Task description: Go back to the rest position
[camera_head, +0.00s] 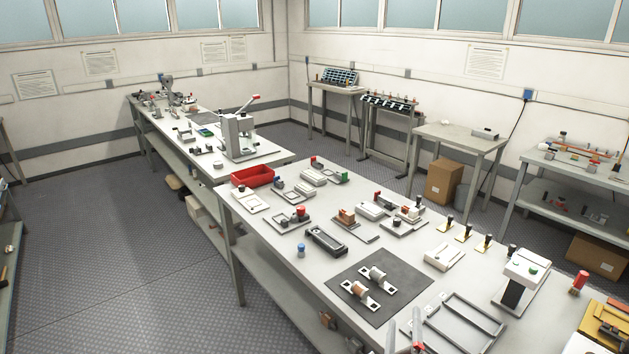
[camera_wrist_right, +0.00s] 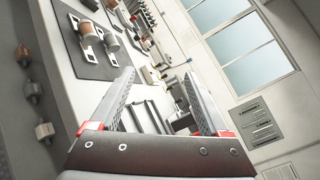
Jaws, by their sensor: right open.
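My right gripper (camera_head: 403,328) shows at the bottom edge of the head view, over the near edge of the workbench (camera_head: 262,222). Its two fingers point up in the picture and stand apart. In the right wrist view the gripper (camera_wrist_right: 158,88) has its fingers spread wide with nothing between them. Two fuses, a near one (camera_head: 360,290) and a far one (camera_head: 378,274), lie on a dark mat (camera_head: 400,268) to the left of the gripper, apart from it. My left gripper is not in view.
An empty grey tray frame (camera_head: 490,315) lies just right of the gripper. A white and black tester (camera_head: 523,275) stands farther right. Open floor (camera_head: 110,270) lies to the left.

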